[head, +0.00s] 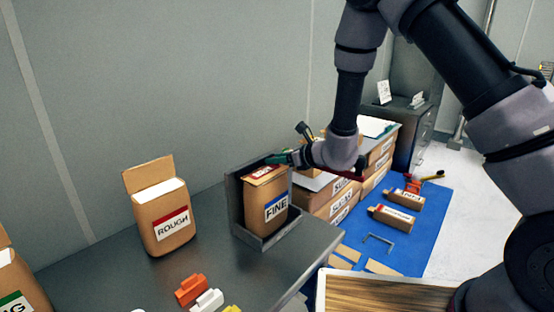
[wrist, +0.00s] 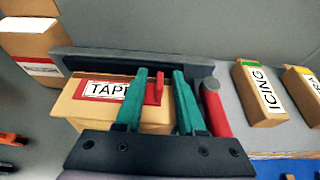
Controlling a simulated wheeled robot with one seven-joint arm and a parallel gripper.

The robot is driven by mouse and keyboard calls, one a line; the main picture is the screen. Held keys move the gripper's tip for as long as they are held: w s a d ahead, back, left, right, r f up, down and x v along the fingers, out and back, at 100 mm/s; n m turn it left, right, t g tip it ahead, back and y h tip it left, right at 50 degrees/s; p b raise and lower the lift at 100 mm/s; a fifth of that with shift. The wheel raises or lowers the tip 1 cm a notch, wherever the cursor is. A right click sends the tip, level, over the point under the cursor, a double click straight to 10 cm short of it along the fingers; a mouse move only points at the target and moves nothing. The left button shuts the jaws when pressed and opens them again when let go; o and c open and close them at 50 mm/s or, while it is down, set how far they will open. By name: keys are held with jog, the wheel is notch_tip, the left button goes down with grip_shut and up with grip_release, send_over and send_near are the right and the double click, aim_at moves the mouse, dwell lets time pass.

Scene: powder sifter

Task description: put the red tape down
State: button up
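My gripper (wrist: 160,73) has two green fingers set apart, with a clear gap between them. A small upright red piece (wrist: 157,88), perhaps the red tape, shows in that gap and appears to rest on or at the box top; neither finger clearly touches it. Below is a cardboard box (wrist: 72,106) with a red-bordered TAPE label (wrist: 105,90) on top. In the head view my gripper (head: 279,158) is just above this box, whose front reads FINE (head: 266,222). The box stands in a grey open holder (head: 236,205).
A ROUGH box (head: 168,225) stands left on the grey table (head: 110,264). Orange and white blocks (head: 192,290) lie in front. Stacked cartons (head: 318,203) and a blue mat (head: 425,238) are to the right. A red cylinder (wrist: 217,112) is beside my right finger; an ICING box (wrist: 260,95) lies beyond.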

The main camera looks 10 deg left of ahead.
jog(key=shift+r, duration=0.1)
jog(key=shift+s+d+r, duration=0.15)
jog(key=shift+d, duration=0.15)
jog(key=v, duration=1.1)
jog(key=s+d+r+n+g, duration=0.2)
jog(key=s+d+r+n, duration=0.15)
jog(key=r, duration=0.25)
jog(key=s+d+r+n+g+y, duration=0.1)
jog(key=s+d+r+n+g, duration=0.15)
jog(key=r+n, duration=0.3)
jog(key=s+d+r+n+g, duration=0.1)
jog(key=s+d+r+n, duration=0.1)
jog(key=s+r+n, duration=0.3)
jog(key=s+d+r+n+t+h, duration=0.2)
jog(key=d+h, duration=0.1)
jog(key=d, duration=0.4)
jog(key=s+d+r+n+t+h, duration=0.1)
jog(key=s+d+r+n+h, duration=0.1)
jog(key=d, duration=0.5)
jog(key=s+d+r+n+t+h, duration=0.2)
jog(key=d+h, duration=0.3)
jog(key=d, duration=0.3)
jog(key=shift+r+t, duration=0.35)
jog(key=shift+r, duration=0.45)
